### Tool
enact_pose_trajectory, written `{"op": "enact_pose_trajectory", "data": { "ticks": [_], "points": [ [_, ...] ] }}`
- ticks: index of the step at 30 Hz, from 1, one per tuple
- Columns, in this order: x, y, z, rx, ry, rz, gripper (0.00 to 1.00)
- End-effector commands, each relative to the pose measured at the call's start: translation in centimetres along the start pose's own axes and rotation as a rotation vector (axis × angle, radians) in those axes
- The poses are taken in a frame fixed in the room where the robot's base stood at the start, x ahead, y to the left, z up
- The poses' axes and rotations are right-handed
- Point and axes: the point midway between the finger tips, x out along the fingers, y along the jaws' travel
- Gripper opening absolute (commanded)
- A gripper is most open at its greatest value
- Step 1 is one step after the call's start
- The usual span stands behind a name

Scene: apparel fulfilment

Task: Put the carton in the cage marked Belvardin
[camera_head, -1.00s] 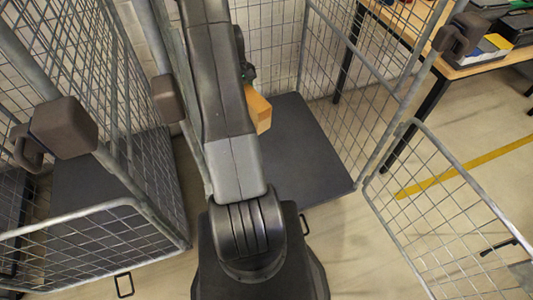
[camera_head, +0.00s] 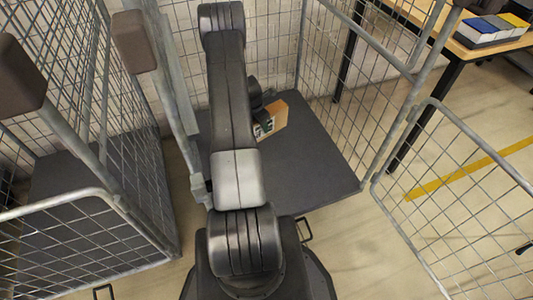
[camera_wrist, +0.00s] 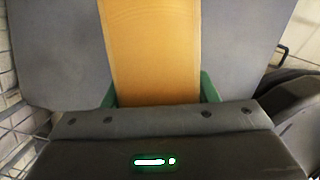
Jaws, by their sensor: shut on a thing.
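The carton (camera_head: 277,117) is a tan box held low inside the middle cage, over its dark base. In the wrist view the carton (camera_wrist: 152,50) fills the space between the two green fingers. My gripper (camera_wrist: 155,95) is shut on the carton. In the head view my arm partly hides the gripper (camera_head: 262,122) and the carton's left side. The middle cage (camera_head: 335,175) has mesh walls, a dark grey floor and an open front. Whether the carton touches the cage floor cannot be told. No cage name is readable.
Another mesh cage (camera_head: 80,215) stands close on the left. The middle cage's mesh gate (camera_head: 455,200) is swung open to the right. A wooden table (camera_head: 465,48) with bins (camera_head: 490,30) stands at the upper right. The cage floor right of the carton is bare.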

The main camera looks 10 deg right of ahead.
Motion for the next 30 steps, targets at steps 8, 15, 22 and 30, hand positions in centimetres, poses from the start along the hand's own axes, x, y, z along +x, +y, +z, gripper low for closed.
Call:
{"op": "enact_pose_trajectory", "data": {
  "ticks": [8,15,22,30],
  "points": [
    [6.8,-0.1,0.3,-0.311,-0.009,0.067,0.14],
    [9.0,-0.1,0.5,-0.444,-0.013,0.098,0.14],
    [11.0,-0.2,0.1,-0.471,-0.012,0.101,0.14],
    [15.3,-0.2,-0.8,-0.470,-0.013,0.102,0.14]
  ]
}}
